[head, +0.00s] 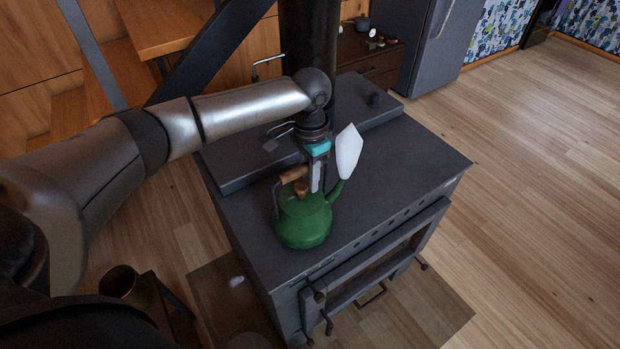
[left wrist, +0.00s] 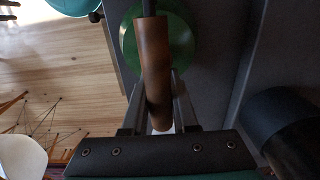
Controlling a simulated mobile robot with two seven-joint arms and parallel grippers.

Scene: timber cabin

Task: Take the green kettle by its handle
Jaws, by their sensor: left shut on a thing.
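The green kettle (head: 303,222) stands upright on the dark stove top, near its front left, with its spout to the right. Its brown wooden handle (head: 293,174) arches over the lid. My left gripper (head: 308,182) is above the kettle, shut on the handle. In the left wrist view the handle (left wrist: 153,65) runs between the two fingers, with part of the kettle's green body (left wrist: 182,42) behind it. My right gripper is in neither view.
The dark stove (head: 400,165) has a raised plate at the back and a black pipe (head: 308,35) behind. A grey fridge (head: 437,45) stands at the back. Wooden floor (head: 540,200) is clear at the right.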

